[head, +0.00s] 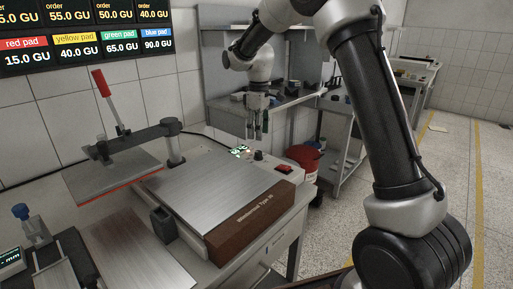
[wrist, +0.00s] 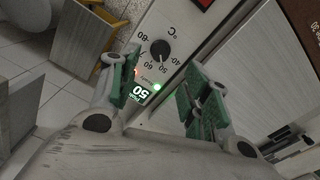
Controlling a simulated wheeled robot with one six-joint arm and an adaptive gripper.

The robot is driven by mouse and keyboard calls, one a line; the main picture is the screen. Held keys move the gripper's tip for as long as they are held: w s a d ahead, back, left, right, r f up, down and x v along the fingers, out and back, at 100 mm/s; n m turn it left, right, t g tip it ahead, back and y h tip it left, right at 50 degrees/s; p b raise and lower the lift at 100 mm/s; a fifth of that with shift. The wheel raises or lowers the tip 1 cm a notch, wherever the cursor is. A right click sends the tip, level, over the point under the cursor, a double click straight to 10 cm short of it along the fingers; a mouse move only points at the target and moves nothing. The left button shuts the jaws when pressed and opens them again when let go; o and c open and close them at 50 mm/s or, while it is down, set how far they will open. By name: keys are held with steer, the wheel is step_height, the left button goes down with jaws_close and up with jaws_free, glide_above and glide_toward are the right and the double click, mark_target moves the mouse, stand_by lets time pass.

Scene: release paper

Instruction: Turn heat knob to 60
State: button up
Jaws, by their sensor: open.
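The heat knob (wrist: 160,49) is a small black round dial on a white panel marked °C, with numbers around it. It also shows in the head view (head: 258,155) at the right of the press's back edge. I cannot clearly tell its pointer's setting. A lit green display (wrist: 138,93) beside it appears to read 50. My gripper (wrist: 161,72), with green pads, is open and empty. Its fingers frame the knob in the wrist view, apart from it. In the head view my gripper (head: 257,134) hangs pointing down above the knob.
The press has a brushed metal plate (head: 215,190) and a raised upper plate (head: 118,177) with a red-handled lever (head: 103,84). A red switch (head: 285,169) sits right of the knob. A red bucket (head: 304,157) stands behind. Air around the knob is clear.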

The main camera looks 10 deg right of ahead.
mark_target(258, 155)
steer(key=shift+f, duration=0.3)
step_height(258, 155, down, 7)
steer(key=shift+f, duration=0.15)
steer(key=shift+c, duration=0.4)
jaws_close()
